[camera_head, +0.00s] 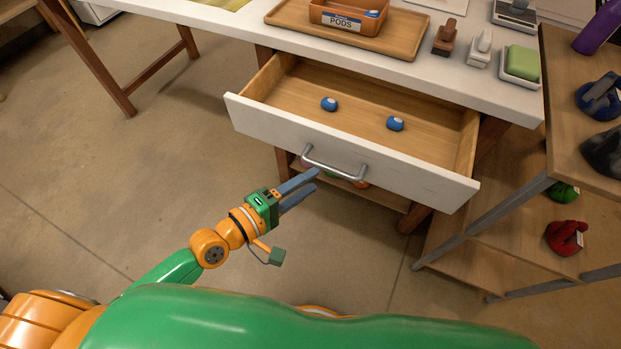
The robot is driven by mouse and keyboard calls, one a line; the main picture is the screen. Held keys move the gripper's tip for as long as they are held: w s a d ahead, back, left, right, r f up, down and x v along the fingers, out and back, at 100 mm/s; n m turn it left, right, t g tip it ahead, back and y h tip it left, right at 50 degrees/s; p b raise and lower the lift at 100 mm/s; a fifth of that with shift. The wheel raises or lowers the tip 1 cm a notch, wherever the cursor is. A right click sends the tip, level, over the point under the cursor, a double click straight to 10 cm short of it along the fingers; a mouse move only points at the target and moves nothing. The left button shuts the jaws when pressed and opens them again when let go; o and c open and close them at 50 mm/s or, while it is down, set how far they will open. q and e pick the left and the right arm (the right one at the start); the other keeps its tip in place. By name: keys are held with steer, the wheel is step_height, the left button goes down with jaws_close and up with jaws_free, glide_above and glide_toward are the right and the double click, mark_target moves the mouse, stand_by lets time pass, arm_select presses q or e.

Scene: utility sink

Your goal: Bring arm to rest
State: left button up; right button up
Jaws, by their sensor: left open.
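My left gripper (303,189) comes in from the left and hangs in front of the open drawer (285,125). Its two blue-grey fingers are apart with nothing between them. The fingertips are close to the drawer's metal handle (335,165) in the picture, just below and left of it; I cannot tell whether they touch it. Two blue pods, one on the left (329,104) and one on the right (395,124), lie apart on the drawer's wooden floor. My right gripper is not in view.
On the white counter (225,18) stand a wooden tray (284,19) with an orange PODS bin (335,22), brushes and a green sponge (522,62). A wooden shelf unit (470,262) stands at the right. The floor at left is clear.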

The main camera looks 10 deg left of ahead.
arm_select(q)
steer(key=s+a+f+m+g+y+p, duration=0.2)
steer(key=s+a+f+m+y+p, duration=0.15)
steer(key=a+f, duration=0.4)
steer(key=s+a+f+m+g+y+p, duration=0.2)
steer(key=a+f+y, duration=0.2)
steer(key=f, duration=0.7)
steer(key=s+a+f+m+g+y+p, duration=0.1)
steer(key=s+f+m+g, duration=0.2)
steer(key=s, duration=0.8)
steer(key=s+a+f+m+g+y+p, duration=0.1)
steer(key=s+f+m+g, duration=0.3)
steer(key=s, duration=0.7)
step_height(320, 180, down, 2)
steer(key=shift+s+a+f+m+y+p, duration=0.15)
steer(key=shift+s+m+y+p, duration=0.25)
steer(key=shift+m+y, duration=0.05)
